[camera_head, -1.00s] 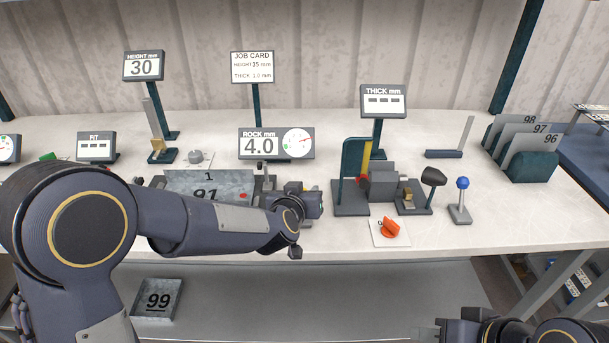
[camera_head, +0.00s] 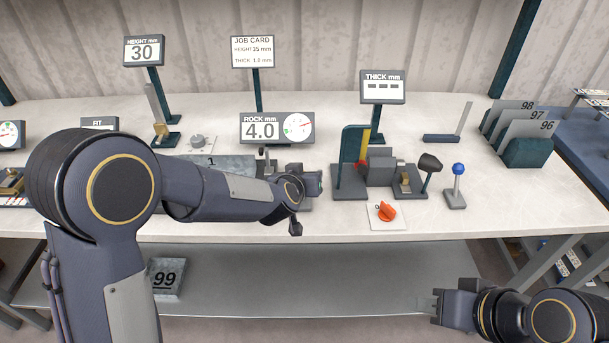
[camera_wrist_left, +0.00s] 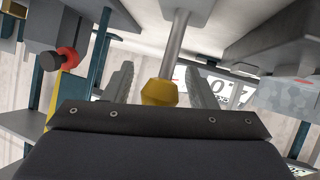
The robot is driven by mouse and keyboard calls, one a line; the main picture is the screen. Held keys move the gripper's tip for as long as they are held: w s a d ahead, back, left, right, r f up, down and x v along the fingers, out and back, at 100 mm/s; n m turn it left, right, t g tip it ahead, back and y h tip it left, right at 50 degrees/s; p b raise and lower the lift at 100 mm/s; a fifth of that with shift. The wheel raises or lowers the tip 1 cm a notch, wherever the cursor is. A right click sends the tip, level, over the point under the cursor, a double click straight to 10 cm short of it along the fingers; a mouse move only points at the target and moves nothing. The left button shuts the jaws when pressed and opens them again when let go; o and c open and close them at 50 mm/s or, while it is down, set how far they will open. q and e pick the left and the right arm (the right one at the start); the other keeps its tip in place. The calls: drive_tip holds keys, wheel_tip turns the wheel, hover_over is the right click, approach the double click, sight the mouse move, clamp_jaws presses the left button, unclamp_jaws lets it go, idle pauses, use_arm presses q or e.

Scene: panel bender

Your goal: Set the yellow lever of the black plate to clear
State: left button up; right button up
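In the left wrist view a yellow lever knob (camera_wrist_left: 159,92) on a grey rod stands between the two fingers of my left gripper (camera_wrist_left: 162,85). The fingers are apart, with a narrow gap visible on each side of the knob. In the head view my left gripper (camera_head: 302,190) is at the bench beside a dark plate, below the ROCK display (camera_head: 277,128) that reads 4.0. The gripper and forearm hide the lever and most of that plate there. My right gripper (camera_head: 430,303) is low at the right, away from the bench objects; its finger opening is unclear.
Right of my left gripper stand a dark fixture with a green and yellow guard (camera_head: 350,150), a black-knobbed lever (camera_head: 430,163), a blue-knobbed lever (camera_head: 458,170) and an orange knob (camera_head: 387,212). Numbered plates (camera_head: 525,135) stand at the right. The front bench strip is mostly clear.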

use_arm(q)
drive_tip(key=v, duration=0.7)
drive_tip(key=shift+s+p, duration=0.3)
drive_tip(key=shift+s, duration=0.05)
drive_tip(key=shift+a+r, duration=0.2)
drive_tip(key=shift+r, duration=0.05)
drive_tip(key=s+a+r+n+g+h, duration=0.1)
drive_tip(key=s+a+r+g+h, duration=0.3)
drive_tip(key=s+a, duration=0.7)
drive_tip(key=s+a+f+n+g+y, duration=0.1)
drive_tip(key=s+a, duration=0.3)
drive_tip(key=s, duration=0.4)
drive_tip(key=s+a+f+g+y, duration=0.1)
drive_tip(key=s+a, duration=0.3)
drive_tip(key=s, duration=0.5)
drive_tip(key=shift+f+n+y, duration=0.4)
drive_tip(key=shift+f+y, duration=0.1)
drive_tip(key=shift+y, duration=0.4)
